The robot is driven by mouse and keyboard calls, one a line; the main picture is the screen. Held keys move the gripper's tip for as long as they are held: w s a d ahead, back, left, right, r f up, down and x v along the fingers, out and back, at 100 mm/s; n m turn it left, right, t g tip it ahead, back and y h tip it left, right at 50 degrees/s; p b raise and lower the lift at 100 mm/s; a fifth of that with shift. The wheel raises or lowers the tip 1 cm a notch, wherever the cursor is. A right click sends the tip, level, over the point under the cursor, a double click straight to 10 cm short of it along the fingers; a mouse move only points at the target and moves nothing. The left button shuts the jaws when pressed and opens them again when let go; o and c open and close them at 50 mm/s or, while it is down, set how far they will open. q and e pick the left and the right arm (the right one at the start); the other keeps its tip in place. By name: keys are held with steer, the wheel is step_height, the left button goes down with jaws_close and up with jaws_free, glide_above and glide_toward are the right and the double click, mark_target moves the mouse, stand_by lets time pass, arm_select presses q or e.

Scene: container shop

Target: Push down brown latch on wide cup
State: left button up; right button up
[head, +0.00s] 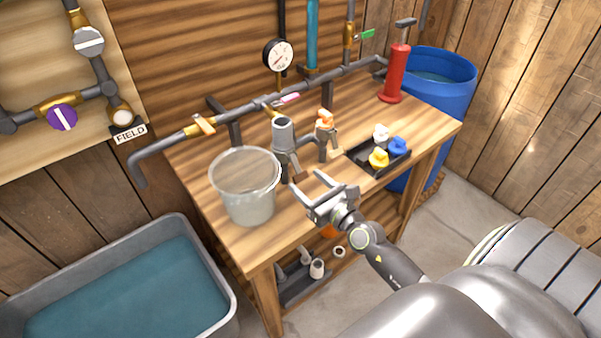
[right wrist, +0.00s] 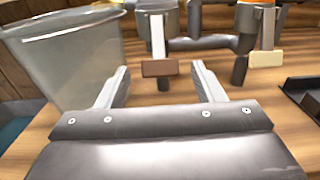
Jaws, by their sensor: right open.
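The wide grey cup (head: 283,133) is fixed upright on the pipework above the wooden bench. Its latch shows in the right wrist view as a pale lever hanging down with a brown tip (right wrist: 160,68). In that view the brown tip lies between my two fingers, farther off and apart from them. My right gripper (head: 306,179) is open and empty, in front of and below the cup. A narrower cup with an orange top (head: 325,121) stands to the right, and its lever has a cream tip (right wrist: 265,59). My left gripper is not in view.
A translucent bucket (head: 247,205) stands close on the left of the wide cup. A black tray (head: 366,165) with white, blue and yellow pieces lies at the right. A grey pipe (head: 244,113) runs behind the cups. A red pump (head: 396,75) stands at the back right.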

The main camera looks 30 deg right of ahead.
mark_target(302, 178)
steer(key=shift+w+a, duration=0.2)
steer(key=shift+w, duration=1.7)
steer(key=c, duration=1)
steer(key=shift+f+b, duration=0.15)
steer(key=shift+b, duration=0.15)
steer(key=t+b, duration=0.1)
steer(key=b, duration=0.3)
steer(key=w+t+b, duration=0.1)
steer(key=b, duration=0.3)
steer(key=shift+f, duration=0.4)
steer(key=shift+r+t+b, duration=0.1)
steer(key=shift+t+b, duration=0.3)
steer(key=shift+b, duration=0.5)
steer(key=shift+r, duration=0.15)
steer(key=o, duration=0.9)
steer(key=shift+o, duration=0.5)
